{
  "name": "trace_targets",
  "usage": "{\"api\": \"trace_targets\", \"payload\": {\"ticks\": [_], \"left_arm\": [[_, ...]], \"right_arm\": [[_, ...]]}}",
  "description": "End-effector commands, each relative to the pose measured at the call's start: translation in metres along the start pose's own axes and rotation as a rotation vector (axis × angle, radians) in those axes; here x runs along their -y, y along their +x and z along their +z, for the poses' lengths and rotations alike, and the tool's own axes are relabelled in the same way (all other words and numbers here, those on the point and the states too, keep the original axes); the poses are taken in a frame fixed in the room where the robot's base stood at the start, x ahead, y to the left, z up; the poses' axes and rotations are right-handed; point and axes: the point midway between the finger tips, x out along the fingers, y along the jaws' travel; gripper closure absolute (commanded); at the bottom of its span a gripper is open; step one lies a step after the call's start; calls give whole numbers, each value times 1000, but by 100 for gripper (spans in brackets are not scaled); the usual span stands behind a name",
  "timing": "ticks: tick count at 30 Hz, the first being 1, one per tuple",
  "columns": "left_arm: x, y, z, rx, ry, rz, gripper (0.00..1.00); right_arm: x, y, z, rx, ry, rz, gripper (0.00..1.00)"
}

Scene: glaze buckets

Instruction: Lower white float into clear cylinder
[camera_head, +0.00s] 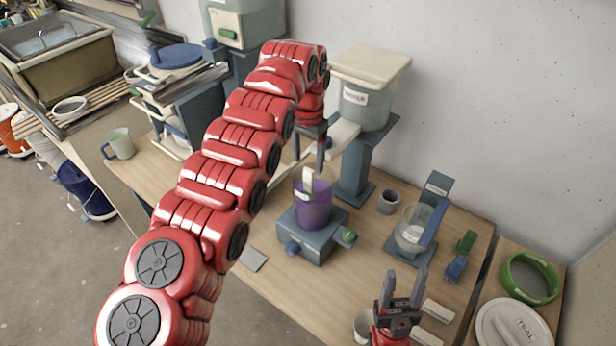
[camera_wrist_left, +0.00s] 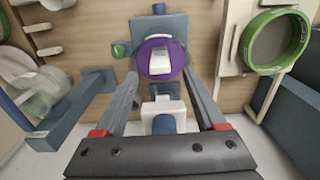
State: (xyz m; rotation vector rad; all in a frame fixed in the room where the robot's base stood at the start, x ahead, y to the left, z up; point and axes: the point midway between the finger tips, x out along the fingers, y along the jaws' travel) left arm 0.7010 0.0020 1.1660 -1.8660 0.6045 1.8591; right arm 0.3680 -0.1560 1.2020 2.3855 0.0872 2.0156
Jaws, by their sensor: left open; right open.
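A cylinder of purple liquid (camera_head: 314,212) with a clear-looking upper wall stands upright on a blue-grey stand (camera_head: 305,245). A white float-like piece (camera_head: 308,181) stands up out of it; how deep it sits is hidden. In the left wrist view the purple top (camera_wrist_left: 147,50) shows ahead of the fingers, with a white piece (camera_wrist_left: 160,62) over it. My left gripper (camera_head: 310,154) points down just above the cylinder, open, apart from the white piece as far as I can tell. My right gripper (camera_head: 402,285) is open and empty at the front right, above the table.
A clear container (camera_head: 409,240) with a blue bar stands right of the purple one. A grey cup (camera_head: 388,201) is behind it. A bucket on a blue post (camera_head: 355,165) stands close behind my left gripper. A green ring (camera_head: 510,268) lies far right.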

Motion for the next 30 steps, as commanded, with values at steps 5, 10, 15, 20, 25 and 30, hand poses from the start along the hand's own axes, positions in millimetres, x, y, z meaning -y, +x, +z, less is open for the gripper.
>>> {"api": "trace_targets", "payload": {"ticks": [5, 10, 15, 20, 25, 30], "left_arm": [[-3, -25, -1, 2, 3, 2, 28], [0, -73, 1, 5, 0, 2, 28], [0, -99, 0, 2, 1, 0, 28], [0, -109, 1, 5, 1, 1, 28], [0, -112, 0, 5, 1, 1, 28], [0, -111, 0, 4, 1, 1, 28]], "right_arm": [[0, 2, 0, -1, 0, 0, 50], [-2, 48, -8, -1, 0, 0, 50], [-4, 73, -12, -1, 0, 0, 50], [-4, 85, -14, -1, 0, 0, 50], [-4, 87, -15, -1, 0, 0, 50], [-4, 86, -15, 0, 0, 0, 50]]}}
